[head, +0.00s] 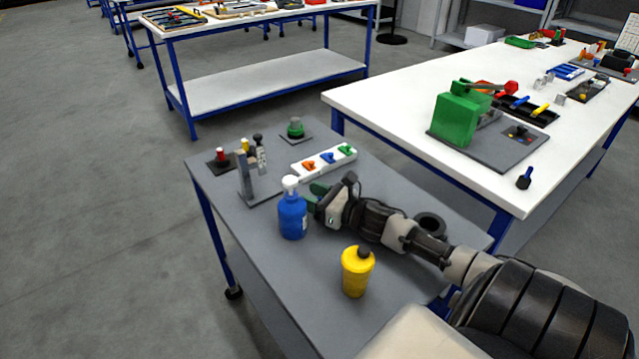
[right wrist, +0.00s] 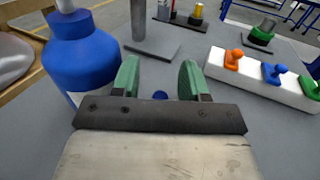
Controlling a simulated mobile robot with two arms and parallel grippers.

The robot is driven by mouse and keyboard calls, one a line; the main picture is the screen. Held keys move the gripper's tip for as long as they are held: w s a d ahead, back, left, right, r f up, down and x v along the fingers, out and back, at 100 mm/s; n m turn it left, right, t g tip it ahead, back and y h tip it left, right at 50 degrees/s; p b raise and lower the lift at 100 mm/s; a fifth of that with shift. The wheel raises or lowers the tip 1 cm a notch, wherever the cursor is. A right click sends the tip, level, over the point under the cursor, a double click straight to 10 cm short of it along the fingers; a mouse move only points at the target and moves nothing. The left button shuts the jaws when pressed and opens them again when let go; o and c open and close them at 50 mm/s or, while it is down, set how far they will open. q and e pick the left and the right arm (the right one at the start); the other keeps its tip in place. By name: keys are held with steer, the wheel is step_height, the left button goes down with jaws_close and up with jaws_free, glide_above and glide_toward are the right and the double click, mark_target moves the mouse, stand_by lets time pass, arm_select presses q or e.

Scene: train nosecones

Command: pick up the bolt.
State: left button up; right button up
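My right gripper (head: 318,196) has green fingers and is low over the grey table, just right of the blue bottle. In the right wrist view its fingers (right wrist: 161,82) stand wide apart. A small blue rounded tip (right wrist: 160,95) shows between them, beyond the gripper's dark edge; it may be the bolt, but most of it is hidden. In the head view the gripper hides that spot. A dark blue bolt-like piece (head: 525,178) stands on the white table's near corner. My left gripper is not in view.
A blue pump bottle (head: 292,218) stands close left of the right gripper; it also shows in the right wrist view (right wrist: 78,50). A white holder (head: 324,162) with orange, blue and green pieces lies beyond. A yellow bottle (head: 356,272) stands nearer. A grey post (head: 245,180) stands behind.

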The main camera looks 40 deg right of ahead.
jaws_close()
steer(key=shift+r, duration=0.1)
